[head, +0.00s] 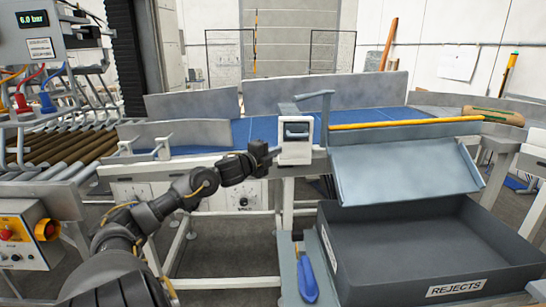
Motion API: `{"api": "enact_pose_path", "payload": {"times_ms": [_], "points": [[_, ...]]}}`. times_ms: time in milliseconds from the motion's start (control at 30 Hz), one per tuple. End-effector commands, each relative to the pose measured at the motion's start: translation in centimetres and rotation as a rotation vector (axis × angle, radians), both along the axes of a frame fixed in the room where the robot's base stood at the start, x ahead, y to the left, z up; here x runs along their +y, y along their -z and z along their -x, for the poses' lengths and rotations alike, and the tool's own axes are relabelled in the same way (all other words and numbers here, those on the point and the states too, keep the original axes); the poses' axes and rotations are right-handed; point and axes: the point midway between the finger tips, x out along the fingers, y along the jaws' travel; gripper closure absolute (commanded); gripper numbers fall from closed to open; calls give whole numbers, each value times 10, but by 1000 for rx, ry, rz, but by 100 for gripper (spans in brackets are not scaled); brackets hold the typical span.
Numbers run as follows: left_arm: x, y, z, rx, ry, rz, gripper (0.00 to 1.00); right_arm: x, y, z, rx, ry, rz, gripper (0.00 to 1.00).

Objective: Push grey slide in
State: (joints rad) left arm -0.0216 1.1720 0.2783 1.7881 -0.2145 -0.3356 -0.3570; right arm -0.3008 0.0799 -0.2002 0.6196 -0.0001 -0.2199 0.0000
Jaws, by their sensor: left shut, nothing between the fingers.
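A grey sloped slide (403,170) hangs from the conveyor's front edge and tilts down over the rejects bin. Left of it, a white housing (296,152) on the conveyor's front rail holds a small grey-blue piece (297,129). I cannot tell which of these is the grey slide meant. My left gripper (272,152) is shut and empty. Its tip is just left of the white housing; whether it touches is unclear. My right gripper is not in view.
The dark rejects bin (464,287) stands below the slide, with a blue-handled tool (307,279) on its left. A yellow bar (405,123) lies along the conveyor edge. A blue belt (205,138) runs behind; rollers (60,148) and a control box (24,236) are at left.

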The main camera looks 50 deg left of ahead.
Motion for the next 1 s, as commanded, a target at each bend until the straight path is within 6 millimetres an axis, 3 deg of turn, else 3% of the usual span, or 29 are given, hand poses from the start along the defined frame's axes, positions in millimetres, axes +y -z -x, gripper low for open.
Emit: {"api": "enact_pose_path", "payload": {"times_ms": [200, 933, 1000], "points": [[-1, 1, 9, 1, 0, -1, 100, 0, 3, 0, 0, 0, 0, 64], [-2, -1, 9, -7, 4, 25, 100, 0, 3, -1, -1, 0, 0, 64], [16, 4, 9, -12, -27, 78, 100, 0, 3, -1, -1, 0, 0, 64]]}}
